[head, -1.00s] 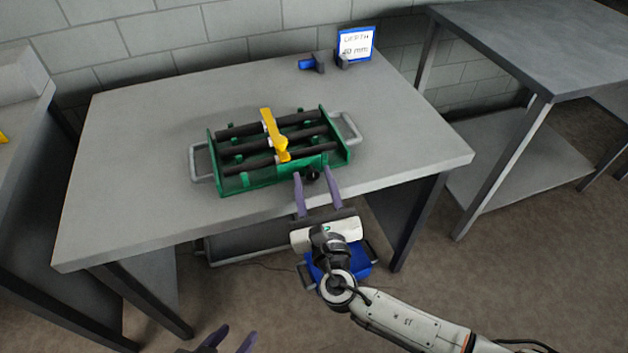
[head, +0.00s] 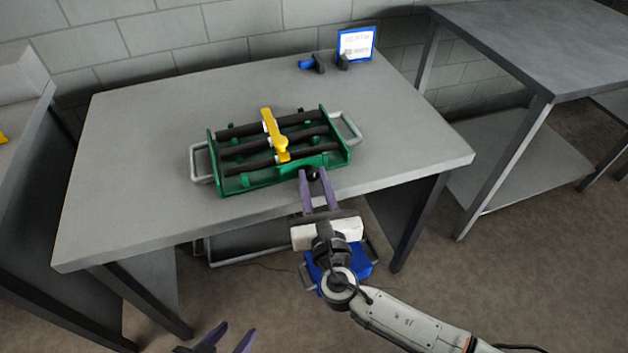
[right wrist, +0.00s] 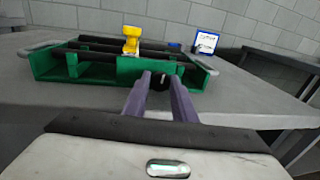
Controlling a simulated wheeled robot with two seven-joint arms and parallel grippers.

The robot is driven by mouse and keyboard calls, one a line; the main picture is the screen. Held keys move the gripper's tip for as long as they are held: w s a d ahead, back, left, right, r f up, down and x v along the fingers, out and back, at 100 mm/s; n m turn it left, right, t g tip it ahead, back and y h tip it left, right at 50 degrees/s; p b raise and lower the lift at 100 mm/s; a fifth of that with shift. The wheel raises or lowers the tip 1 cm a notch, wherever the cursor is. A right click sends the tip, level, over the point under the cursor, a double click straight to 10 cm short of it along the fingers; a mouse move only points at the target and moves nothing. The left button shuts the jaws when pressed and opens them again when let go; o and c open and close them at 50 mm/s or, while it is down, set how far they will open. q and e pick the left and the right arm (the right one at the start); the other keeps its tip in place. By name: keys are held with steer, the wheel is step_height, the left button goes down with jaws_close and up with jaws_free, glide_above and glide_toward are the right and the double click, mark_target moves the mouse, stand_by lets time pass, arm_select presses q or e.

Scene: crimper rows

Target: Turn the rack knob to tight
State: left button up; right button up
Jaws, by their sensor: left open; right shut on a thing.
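The green rack (head: 234,185) sits on the grey table, with several black bars lying across it and a yellow piece (head: 274,136) over them. The black rack knob (head: 313,174) is at the rack's front side, toward its right end. My right gripper (head: 314,177) is shut on the knob, its purple fingers on either side. In the right wrist view the knob (right wrist: 160,83) shows between the fingertips. No tight marking on the knob can be read. My left gripper (head: 228,336) is open and empty at the bottom edge of the head view, below the table's front.
A blue-framed sign (head: 356,43) stands at the table's back, beside a blue and black tool (head: 313,64). A blue crate-like thing (head: 325,279) is under the front edge. The table (head: 130,150) is clear left of the rack.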

steer(key=m+g, duration=0.1)
steer(key=m, duration=0.4)
steer(key=shift+d, duration=0.1)
stand_by(0.5)
steer(key=o, duration=1)
steer(key=v, duration=1)
steer(key=shift+s+d, duration=0.15)
